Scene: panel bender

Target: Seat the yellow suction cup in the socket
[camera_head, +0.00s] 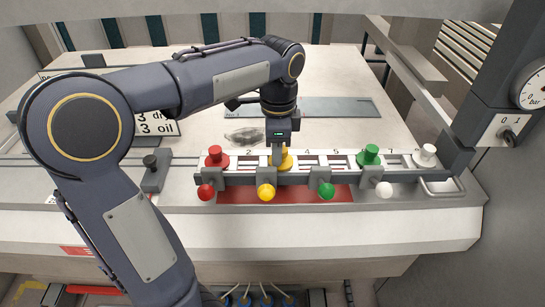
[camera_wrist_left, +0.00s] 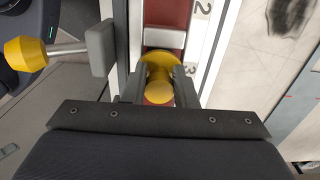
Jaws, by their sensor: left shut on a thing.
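The yellow suction cup (camera_head: 287,160) is at the rail, between the red and green cups. My left gripper (camera_head: 277,160) reaches down from above and is shut on it. In the left wrist view the cup (camera_wrist_left: 158,78) is between the two fingers (camera_wrist_left: 160,86), with its round knob toward the camera and its wider disc beyond. It is over the red strip beside the printed 3. The socket under it is hidden by the cup and fingers, so I cannot tell whether the cup touches it. My right gripper is not in view.
Red (camera_head: 216,157), green (camera_head: 370,156) and white (camera_head: 427,156) cups stand along the rail (camera_head: 330,178). Levers with coloured balls, including a yellow ball (camera_head: 266,192), stick out in front. A gauge post (camera_head: 490,90) stands at right. A clear smeared patch (camera_head: 244,136) lies behind.

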